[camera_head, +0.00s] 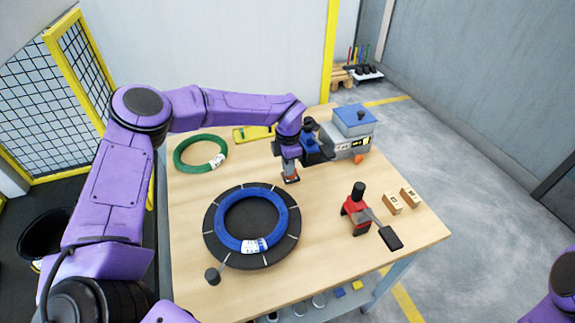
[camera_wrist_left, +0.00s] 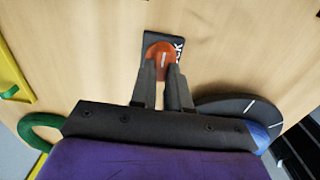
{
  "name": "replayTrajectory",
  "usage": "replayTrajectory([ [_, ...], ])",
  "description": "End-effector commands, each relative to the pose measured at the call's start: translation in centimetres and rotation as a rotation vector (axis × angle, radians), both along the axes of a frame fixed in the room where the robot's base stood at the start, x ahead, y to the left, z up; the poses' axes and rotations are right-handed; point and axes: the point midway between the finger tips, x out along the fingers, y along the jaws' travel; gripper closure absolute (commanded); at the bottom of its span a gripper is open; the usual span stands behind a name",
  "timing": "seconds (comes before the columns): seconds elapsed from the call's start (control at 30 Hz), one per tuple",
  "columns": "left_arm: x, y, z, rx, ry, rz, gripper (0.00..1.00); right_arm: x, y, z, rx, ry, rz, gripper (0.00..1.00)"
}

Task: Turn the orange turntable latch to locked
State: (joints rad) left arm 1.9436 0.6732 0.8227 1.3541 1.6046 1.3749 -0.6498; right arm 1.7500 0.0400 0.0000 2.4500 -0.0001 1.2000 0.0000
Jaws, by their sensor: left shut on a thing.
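The orange turntable latch (camera_wrist_left: 160,58) is a round knob with a pale line mark, on a small dark plate (camera_wrist_left: 150,38) that carries partly hidden white lettering. My left gripper (camera_wrist_left: 161,72) points down at it, with one finger on each side, shut on the knob. In the head view my left gripper (camera_head: 290,172) stands over the latch, beyond the turntable's upper right edge. The black turntable (camera_head: 213,245) carries a blue coil (camera_head: 228,236) with a white label. Of my right arm, only a purple part shows at the lower right; its gripper is out of view.
A green coil (camera_head: 181,155) and a yellow tray (camera_head: 243,134) lie at the back left. A grey machine with a blue top (camera_head: 353,117) stands behind the gripper. A red clamp-like tool (camera_head: 356,212) and two small tan boxes (camera_head: 392,203) are at the right.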

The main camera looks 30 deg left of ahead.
Motion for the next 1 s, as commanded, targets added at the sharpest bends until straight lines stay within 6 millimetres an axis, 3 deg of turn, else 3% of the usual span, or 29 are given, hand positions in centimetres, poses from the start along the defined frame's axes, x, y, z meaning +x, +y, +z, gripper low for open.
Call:
replayTrajectory([
  [0.07,-0.3,-0.2,-0.4,0.0,0.008,-0.006,1.0,0.0,0.0,-0.1,0.0,0.0,0.0,0.57],
  [0.1,-0.3,-0.2,-0.4,0.0,0.008,-0.006,0.71,0.0,0.0,-0.1,0.0,0.0,0.0,0.57],
  [0.13,-0.2,-0.2,-0.4,0.0,0.008,-0.006,0.61,0.0,0.0,-0.1,0.0,0.0,0.0,0.57],
  [0.17,-0.2,-0.1,-0.4,0.0,0.007,-0.005,0.58,0.0,0.0,-0.1,0.0,0.0,0.0,0.57],
  [0.53,0.0,0.0,0.8,0.0,0.0,-0.001,0.58,0.0,0.0,-0.5,0.0,0.0,0.0,0.57],
  [0.8,0.1,-0.1,7.0,0.0,0.0,-0.002,0.58,0.0,0.0,-2.2,0.0,0.0,0.0,0.57],
  [1.0,0.1,-0.1,9.8,0.001,0.005,-0.003,0.58,0.0,0.0,-2.5,0.0,0.0,0.0,0.57],
])
